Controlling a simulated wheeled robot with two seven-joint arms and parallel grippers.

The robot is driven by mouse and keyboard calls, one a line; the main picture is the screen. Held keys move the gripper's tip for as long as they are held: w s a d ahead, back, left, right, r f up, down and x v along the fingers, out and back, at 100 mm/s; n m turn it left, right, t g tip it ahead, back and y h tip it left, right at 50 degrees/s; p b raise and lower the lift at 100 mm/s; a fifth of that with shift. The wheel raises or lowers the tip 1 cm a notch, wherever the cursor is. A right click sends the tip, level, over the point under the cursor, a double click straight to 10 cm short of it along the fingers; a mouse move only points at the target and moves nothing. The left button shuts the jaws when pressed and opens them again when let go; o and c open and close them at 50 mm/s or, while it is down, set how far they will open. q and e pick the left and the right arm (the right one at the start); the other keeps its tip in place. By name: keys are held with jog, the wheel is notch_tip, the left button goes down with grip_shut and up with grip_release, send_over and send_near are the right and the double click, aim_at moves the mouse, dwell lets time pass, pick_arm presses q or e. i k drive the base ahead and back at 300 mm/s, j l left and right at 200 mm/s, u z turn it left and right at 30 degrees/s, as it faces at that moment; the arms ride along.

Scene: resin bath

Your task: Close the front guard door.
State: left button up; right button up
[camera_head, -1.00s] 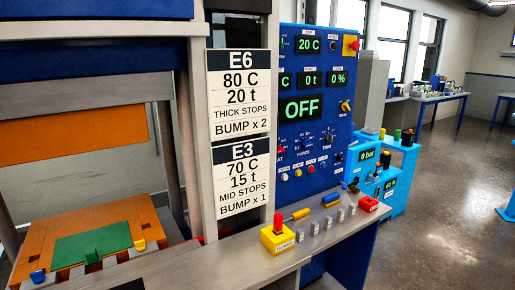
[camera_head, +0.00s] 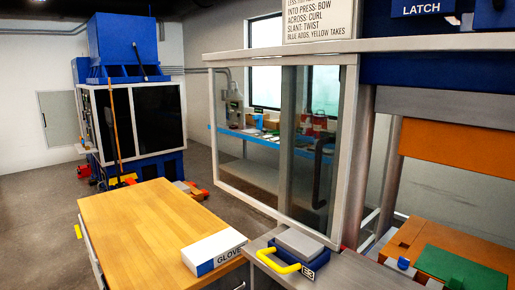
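The front guard door seems to be the clear panel in a pale metal frame (camera_head: 349,150) in the middle of the head view. It stands left of the press opening, and a darker pane and a dark curved bar (camera_head: 320,172) show within it. The press opening on the right is uncovered. In it I see an orange upper block (camera_head: 455,158) and an orange lower plate (camera_head: 405,238) with a green piece (camera_head: 455,270) on it. A blue "LATCH" label (camera_head: 422,8) is at the top right. Neither of my grippers is in view.
A wooden-topped bench (camera_head: 140,225) with a white glove box (camera_head: 213,252) stands at front left. A blue-and-grey block with a yellow handle (camera_head: 277,262) sits on the grey ledge. A blue machine (camera_head: 125,50) stands at the back left. Grey floor lies between.

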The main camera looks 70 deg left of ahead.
aim_at(352, 60)
jog(key=u, duration=2.3)
